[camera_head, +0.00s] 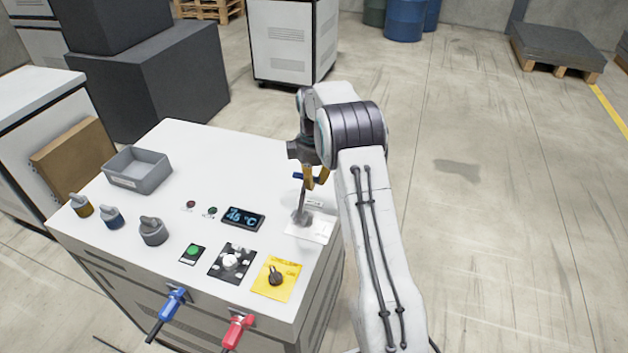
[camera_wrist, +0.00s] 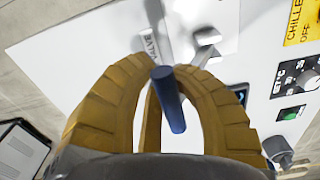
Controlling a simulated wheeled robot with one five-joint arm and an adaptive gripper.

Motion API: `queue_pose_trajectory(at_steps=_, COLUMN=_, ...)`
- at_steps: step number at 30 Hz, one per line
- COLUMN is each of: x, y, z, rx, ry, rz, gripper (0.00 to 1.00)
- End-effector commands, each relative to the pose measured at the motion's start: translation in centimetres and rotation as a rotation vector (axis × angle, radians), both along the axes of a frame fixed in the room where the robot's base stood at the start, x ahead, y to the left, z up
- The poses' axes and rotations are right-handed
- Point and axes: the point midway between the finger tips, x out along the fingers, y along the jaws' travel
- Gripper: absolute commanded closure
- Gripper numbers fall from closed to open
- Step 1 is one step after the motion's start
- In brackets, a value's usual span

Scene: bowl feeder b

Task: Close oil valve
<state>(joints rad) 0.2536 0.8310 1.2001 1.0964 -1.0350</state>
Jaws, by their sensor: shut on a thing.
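The oil valve (camera_head: 302,216) is a grey metal lever on a white plate near the right edge of the white machine's top. Its lever stands up from the plate, and its blue handle (camera_head: 298,176) shows beside my yellow fingers. My gripper (camera_head: 315,178) is above the plate, shut on the handle. A label reading VALVE is partly visible there. The fingers and wrist hide part of the lever.
The machine top holds a grey open tray (camera_head: 138,172), several knobs at the left, a temperature display (camera_head: 244,218), a green button (camera_head: 192,252) and a yellow chiller switch panel (camera_head: 277,278). Blue and red handles (camera_head: 238,330) stick out in front.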

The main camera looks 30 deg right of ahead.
Motion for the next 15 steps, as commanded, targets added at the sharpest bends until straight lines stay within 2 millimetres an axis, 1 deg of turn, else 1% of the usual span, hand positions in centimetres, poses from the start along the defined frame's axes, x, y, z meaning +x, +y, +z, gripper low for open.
queue_pose_trajectory(at_steps=1, x=0.43, y=-0.13, z=0.51, rx=-0.005, ry=-0.018, rz=0.001, gripper=1.00)
queue_pose_trajectory(at_steps=10, x=0.50, y=-0.13, z=0.58, rx=-0.006, ry=-0.021, rz=0.001, gripper=1.00)
queue_pose_trajectory(at_steps=11, x=0.50, y=-0.13, z=0.59, rx=-0.006, ry=-0.021, rz=0.001, gripper=0.83)
queue_pose_trajectory(at_steps=15, x=0.40, y=-0.08, z=0.47, rx=-0.004, ry=-0.017, rz=0.001, gripper=0.70)
